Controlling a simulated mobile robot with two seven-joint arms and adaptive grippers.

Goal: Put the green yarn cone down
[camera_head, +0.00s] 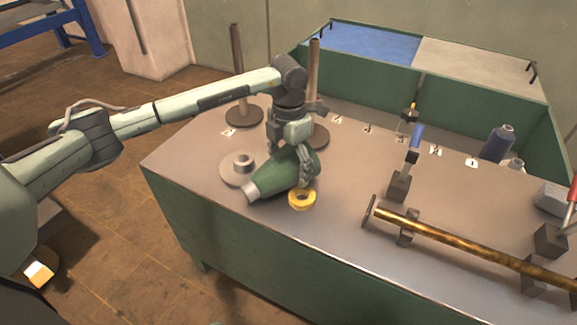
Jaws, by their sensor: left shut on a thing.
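The green yarn cone (272,178) is tilted on its side over the left part of the table, its grey narrow end pointing down and left. My left gripper (305,168) is shut on the cone near its wide end. I cannot tell whether the cone touches the tabletop. My right gripper is not in view.
Two upright wooden posts on round bases (243,113) stand behind the cone. A brass rod (455,242) on supports lies at the right. The table's front left (195,165) is clear.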

